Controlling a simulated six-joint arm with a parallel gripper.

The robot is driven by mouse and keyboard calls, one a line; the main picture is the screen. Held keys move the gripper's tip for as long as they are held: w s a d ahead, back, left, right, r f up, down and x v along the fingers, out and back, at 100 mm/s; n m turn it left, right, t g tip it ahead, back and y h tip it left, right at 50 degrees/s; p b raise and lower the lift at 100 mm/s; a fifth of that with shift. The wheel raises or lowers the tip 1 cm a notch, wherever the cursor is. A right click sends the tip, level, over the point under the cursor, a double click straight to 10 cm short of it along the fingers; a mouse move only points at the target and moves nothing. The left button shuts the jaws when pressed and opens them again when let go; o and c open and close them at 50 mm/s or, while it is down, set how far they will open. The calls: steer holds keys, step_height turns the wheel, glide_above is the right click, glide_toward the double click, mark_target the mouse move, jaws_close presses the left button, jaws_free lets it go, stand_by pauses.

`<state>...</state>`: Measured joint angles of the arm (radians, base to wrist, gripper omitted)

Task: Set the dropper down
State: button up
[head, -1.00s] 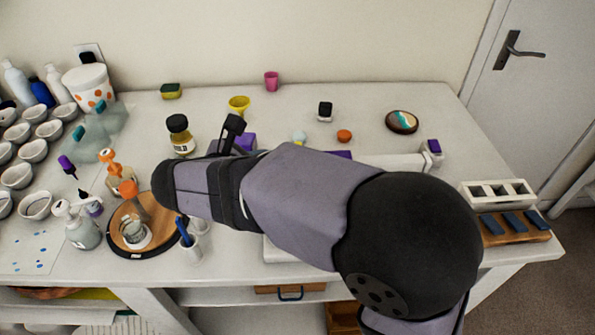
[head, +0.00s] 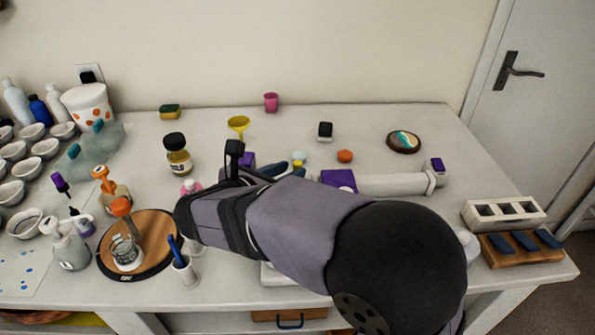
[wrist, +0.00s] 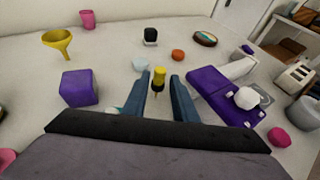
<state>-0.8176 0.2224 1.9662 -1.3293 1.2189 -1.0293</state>
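A dropper with a yellow bulb and a dark collar (wrist: 159,76) shows at the fingertips in the wrist view. Its yellow bulb (head: 298,164) also shows in the head view, just right of the fingers. My gripper (wrist: 162,92) has its two blue fingers apart, one on each side of the dropper, with a visible gap beside it. In the head view my gripper (head: 272,169) is low over the middle of the table, partly behind my arm. The dropper's lower end is hard to make out.
A purple block (wrist: 79,88) stands left of the fingers and a purple piece (wrist: 212,92) lies to the right. A yellow funnel (head: 238,125), an orange lid (head: 345,156) and an amber bottle (head: 177,157) are nearby. A round wooden board (head: 160,228) holds a glass at front left.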

mark_target(295, 168)
steer(key=shift+x, duration=2.35)
steer(key=shift+r, duration=0.1)
jaws_close()
steer(key=shift+r, duration=0.15)
